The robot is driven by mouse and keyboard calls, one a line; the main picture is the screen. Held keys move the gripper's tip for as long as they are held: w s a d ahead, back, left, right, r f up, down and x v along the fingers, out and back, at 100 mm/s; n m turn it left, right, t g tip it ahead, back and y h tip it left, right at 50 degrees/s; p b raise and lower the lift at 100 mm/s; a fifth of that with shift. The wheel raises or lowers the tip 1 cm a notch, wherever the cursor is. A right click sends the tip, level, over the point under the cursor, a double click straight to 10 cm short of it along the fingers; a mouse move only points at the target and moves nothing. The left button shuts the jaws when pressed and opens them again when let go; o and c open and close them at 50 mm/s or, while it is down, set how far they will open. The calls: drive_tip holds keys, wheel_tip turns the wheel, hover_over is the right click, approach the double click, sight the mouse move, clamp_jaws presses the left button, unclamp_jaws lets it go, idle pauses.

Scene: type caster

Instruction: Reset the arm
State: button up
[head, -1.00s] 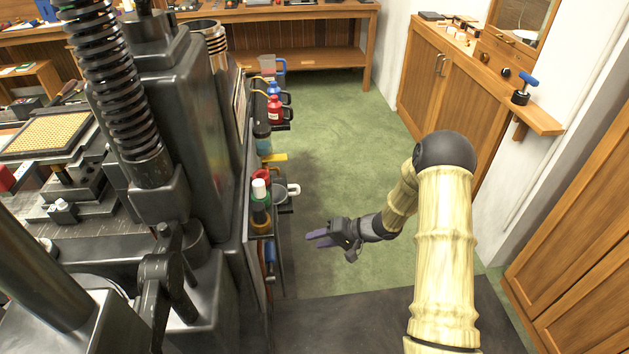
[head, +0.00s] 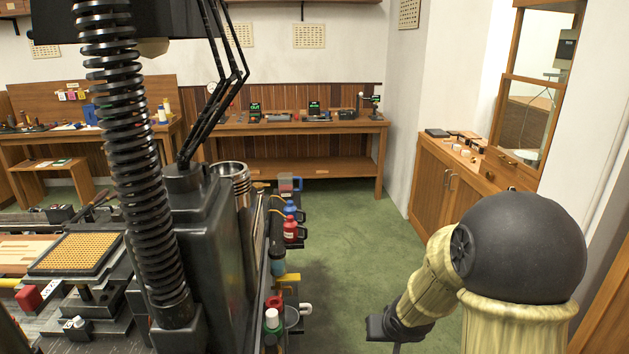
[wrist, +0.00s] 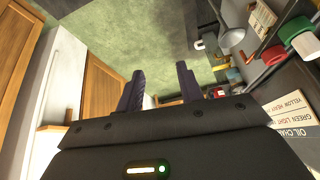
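My arm shows at the lower right of the head view, with its large dark joint and pale ribbed links.
The type caster (head: 225,235) stands close on the left, with red (head: 290,229) and blue (head: 291,209) cans on its side rack. A wooden cabinet (head: 433,185) is at right. A workbench (head: 300,130) lies behind. Green carpet (head: 350,235) between is clear.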

drive_tip(key=s+r+g+p, duration=0.1)
drive_tip(key=s+r, duration=0.2)
drive_tip(key=s, duration=0.4)
drive_tip(key=s+r+g+p, duration=0.2)
drive_tip(key=s+r, duration=0.2)
drive_tip(key=s, duration=0.4)
drive_tip(key=shift+a+r, duration=0.25)
drive_tip(key=shift+a, duration=0.1)
